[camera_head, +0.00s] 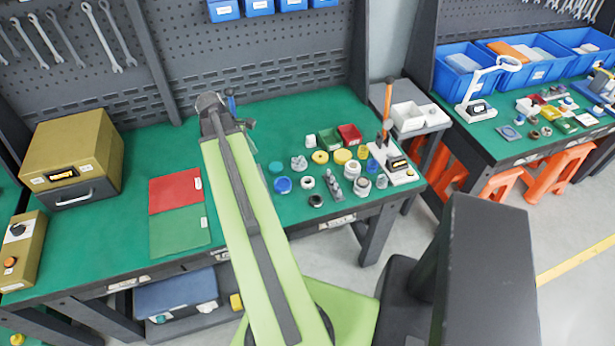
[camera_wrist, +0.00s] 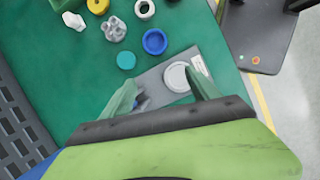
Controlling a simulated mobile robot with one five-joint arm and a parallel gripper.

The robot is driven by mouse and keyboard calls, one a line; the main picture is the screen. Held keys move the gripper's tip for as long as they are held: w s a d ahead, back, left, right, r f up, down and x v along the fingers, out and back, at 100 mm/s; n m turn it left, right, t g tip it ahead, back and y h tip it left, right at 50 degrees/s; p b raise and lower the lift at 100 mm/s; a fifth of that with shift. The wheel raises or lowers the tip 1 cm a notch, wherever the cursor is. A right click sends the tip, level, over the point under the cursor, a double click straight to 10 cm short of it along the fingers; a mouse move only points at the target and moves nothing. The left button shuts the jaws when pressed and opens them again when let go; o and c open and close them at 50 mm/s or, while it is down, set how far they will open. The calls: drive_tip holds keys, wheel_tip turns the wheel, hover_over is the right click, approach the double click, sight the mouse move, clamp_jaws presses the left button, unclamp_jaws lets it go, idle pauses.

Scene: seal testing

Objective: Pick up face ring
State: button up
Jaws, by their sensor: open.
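No part is labelled as the face ring, and I cannot tell which one it is. In the wrist view a pale round piece (camera_wrist: 177,77) lies on a grey plate (camera_wrist: 152,77), just beyond my gripper (camera_wrist: 162,92), which is open with its fingers apart. A blue ring (camera_wrist: 155,41), a teal disc (camera_wrist: 126,60) and a white ring (camera_wrist: 145,9) lie farther out on the green bench. In the head view the blue ring (camera_head: 283,185) and white ring (camera_head: 308,183) sit right of my arm, which hides the grey plate.
A grey lobed part (camera_head: 299,162), yellow rings (camera_head: 320,157) and several small parts crowd the bench's right side. A press with an orange handle (camera_head: 388,95) stands there. Red (camera_head: 174,190) and green (camera_head: 180,230) mats lie left of my arm. A brown box (camera_head: 72,158) stands farther left.

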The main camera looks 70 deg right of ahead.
drive_tip(key=n, duration=0.1)
approach(306, 181)
drive_tip(key=shift+g, duration=0.5)
drive_tip(key=b+x, duration=0.3)
drive_tip(key=b, duration=0.2)
drive_tip(key=b+x, duration=0.3)
drive_tip(key=b, duration=0.2)
drive_tip(key=w+b+x, duration=0.1)
drive_tip(key=b+x, duration=0.1)
drive_tip(key=b, duration=0.4)
drive_tip(key=shift+s+d+f, duration=0.1)
drive_tip(key=shift+s+f, duration=0.05)
drive_tip(key=shift+f, duration=0.4)
drive_tip(key=shift+r, duration=0.2)
drive_tip(key=c, duration=1.1)
drive_tip(key=shift+o, duration=0.2)
